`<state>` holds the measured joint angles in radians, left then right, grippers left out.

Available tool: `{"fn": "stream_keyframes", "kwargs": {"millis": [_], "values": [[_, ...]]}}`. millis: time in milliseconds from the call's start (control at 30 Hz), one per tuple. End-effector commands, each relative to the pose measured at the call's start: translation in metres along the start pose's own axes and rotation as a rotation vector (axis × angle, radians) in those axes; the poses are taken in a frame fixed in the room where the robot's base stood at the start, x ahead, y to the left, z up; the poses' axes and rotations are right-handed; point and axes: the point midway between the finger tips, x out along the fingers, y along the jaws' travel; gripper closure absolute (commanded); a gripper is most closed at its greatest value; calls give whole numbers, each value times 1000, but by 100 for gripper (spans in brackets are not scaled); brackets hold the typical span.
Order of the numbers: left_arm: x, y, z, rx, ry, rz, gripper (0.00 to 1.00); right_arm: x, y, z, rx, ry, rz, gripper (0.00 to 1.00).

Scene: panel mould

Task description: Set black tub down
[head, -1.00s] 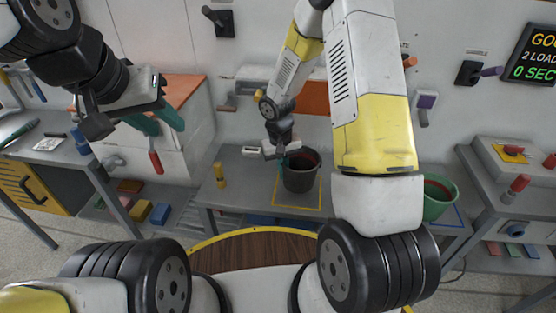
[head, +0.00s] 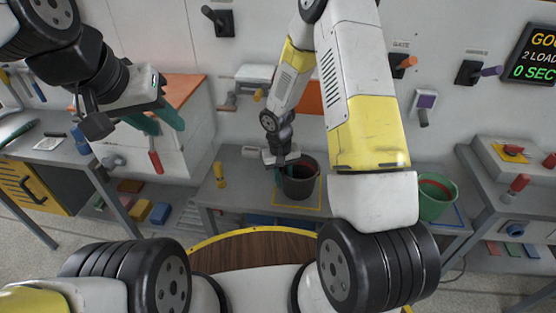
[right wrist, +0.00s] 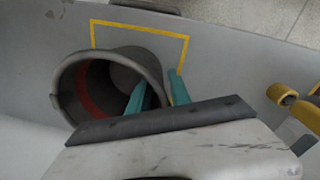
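The black tub (head: 300,184) is upright over the yellow-outlined square (head: 318,208) on the grey bench; I cannot tell whether its base touches the bench. It has a reddish band inside, seen in the right wrist view (right wrist: 108,85). My right gripper (head: 283,176) is at the tub's left rim. Its teal fingers (right wrist: 160,93) straddle the tub wall, one inside and one outside, and look closed on it. My left gripper (head: 158,120) is open and empty, high at the left, away from the tub.
A green tub (head: 436,203) stands by a blue outline on the bench to the right, partly behind my right arm. A yellow peg-like object (head: 219,175) stands left of the square. Wall levers (head: 468,72) and a sign (head: 532,55) are behind.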

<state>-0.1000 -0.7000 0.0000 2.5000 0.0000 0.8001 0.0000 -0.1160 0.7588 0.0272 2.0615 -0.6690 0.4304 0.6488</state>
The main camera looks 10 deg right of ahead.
Motion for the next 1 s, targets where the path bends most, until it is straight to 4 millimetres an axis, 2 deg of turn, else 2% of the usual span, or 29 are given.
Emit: {"fn": "stream_keyframes", "kwargs": {"millis": [167, 267, 600, 700, 933, 1000], "values": [[0, 0, 0, 0, 0, 0, 64, -4, 0, 0, 1, 1, 0, 76], [0, 0, 0, 0, 0, 0, 64, -15, 1, -1, 2, 4, 1, 76], [0, 0, 0, 0, 0, 0, 64, -87, 1, -1, 3, 5, 0, 76], [0, 0, 0, 0, 0, 0, 64, -103, 0, -1, 2, 4, 0, 76], [0, 0, 0, 0, 0, 0, 64, -127, 2, 0, 2, 7, -1, 76], [0, 0, 0, 0, 0, 0, 64, -140, 6, 3, 7, 22, -3, 76]]}}
